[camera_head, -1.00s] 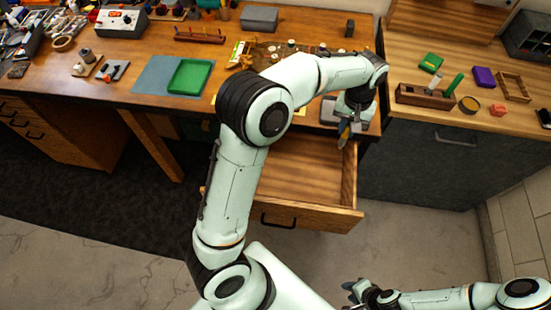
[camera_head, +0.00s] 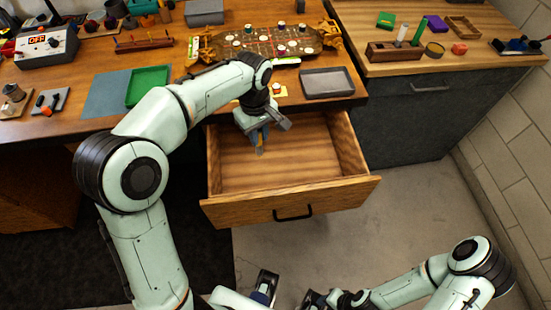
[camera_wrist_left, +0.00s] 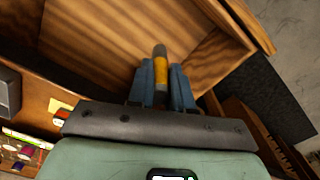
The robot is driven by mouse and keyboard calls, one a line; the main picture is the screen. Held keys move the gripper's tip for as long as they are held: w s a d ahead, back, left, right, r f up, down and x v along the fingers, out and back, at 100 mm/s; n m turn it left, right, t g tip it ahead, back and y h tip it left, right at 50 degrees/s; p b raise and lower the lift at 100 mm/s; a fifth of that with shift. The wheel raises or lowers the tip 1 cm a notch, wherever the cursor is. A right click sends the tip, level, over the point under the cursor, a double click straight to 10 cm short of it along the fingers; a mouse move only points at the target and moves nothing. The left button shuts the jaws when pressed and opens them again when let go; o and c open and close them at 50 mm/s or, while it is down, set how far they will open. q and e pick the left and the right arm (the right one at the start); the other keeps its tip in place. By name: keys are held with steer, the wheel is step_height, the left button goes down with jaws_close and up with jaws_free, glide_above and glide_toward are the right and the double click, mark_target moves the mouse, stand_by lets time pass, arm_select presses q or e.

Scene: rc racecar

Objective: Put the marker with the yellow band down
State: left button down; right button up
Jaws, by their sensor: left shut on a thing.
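The marker with the yellow band (camera_wrist_left: 162,72) is held between the blue fingers of my left gripper (camera_wrist_left: 162,84) in the left wrist view. Its yellow band and greyish end stick out past the fingertips; the rest is hidden. In the head view my left gripper (camera_head: 259,138) is over the open wooden drawer (camera_head: 300,160), toward its back left, and points down. The marker's end (camera_head: 260,150) shows just below the fingers. I cannot tell whether it touches the drawer floor. My right gripper (camera_head: 312,299) is low at the bottom edge, partly cut off, with its fingers unclear.
The drawer is otherwise empty where visible. A side counter (camera_head: 440,65) at the right holds a wooden pen block (camera_head: 393,52).

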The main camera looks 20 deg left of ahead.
mark_target(259, 150)
arm_select(q)
steer(key=shift+a+f+n, duration=0.15)
steer(key=shift+f+n, duration=0.15)
steer(key=shift+f, duration=0.15)
step_height(259, 150, down, 19)
steer(key=b, duration=0.2)
steer(key=shift+f, duration=0.15)
steer(key=shift+f+b, duration=0.15)
steer(key=shift+b, duration=0.2)
steer(key=c, duration=1)
jaws_free()
steer(key=shift+c, duration=0.2)
step_height(259, 150, up, 12)
steer(key=shift+r+p, duration=0.25)
steer(key=shift+p, duration=0.55)
